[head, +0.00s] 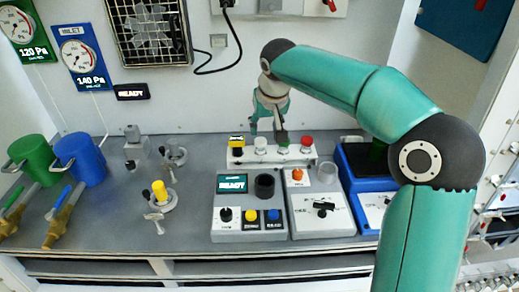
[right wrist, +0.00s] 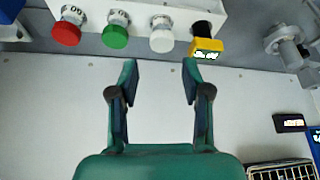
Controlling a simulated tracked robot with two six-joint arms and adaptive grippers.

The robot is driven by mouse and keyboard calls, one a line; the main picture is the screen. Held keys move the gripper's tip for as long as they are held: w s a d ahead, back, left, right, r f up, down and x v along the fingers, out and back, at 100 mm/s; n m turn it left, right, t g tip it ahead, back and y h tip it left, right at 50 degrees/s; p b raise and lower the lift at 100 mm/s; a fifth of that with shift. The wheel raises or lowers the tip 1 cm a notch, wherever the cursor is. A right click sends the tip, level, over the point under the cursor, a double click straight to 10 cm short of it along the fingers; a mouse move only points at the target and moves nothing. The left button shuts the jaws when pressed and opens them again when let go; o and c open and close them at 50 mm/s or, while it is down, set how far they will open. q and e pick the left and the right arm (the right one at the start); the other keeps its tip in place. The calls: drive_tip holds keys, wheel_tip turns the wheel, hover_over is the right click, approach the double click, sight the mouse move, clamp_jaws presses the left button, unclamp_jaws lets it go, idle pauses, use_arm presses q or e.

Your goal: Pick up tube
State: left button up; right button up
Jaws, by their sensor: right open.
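A white block (head: 270,157) holds a row of round-topped pieces: a white one (head: 260,145), a green one (head: 283,143), a red one (head: 306,143) and a yellow one (head: 237,142) with a dark part. I cannot tell which of these, if any, is a tube. My right gripper (head: 266,127) is open and empty, behind the block near the back wall. In the right wrist view its fingers (right wrist: 160,70) point toward the white piece (right wrist: 162,40), with a gap between them and it. My left gripper is not in view.
A grey panel (head: 223,231) with buttons and a white panel (head: 310,222) with a knob stand in front of the block. A blue device (head: 357,182) is to the right. Metal fixtures (head: 157,205), green (head: 31,160) and blue (head: 86,158) mugs stand at left.

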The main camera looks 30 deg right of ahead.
sight(261, 140)
drive_tip(key=p+x, duration=0.1)
drive_tip(key=x, duration=0.8)
drive_tip(key=shift+w, duration=0.1)
drive_tip(key=c, duration=0.8)
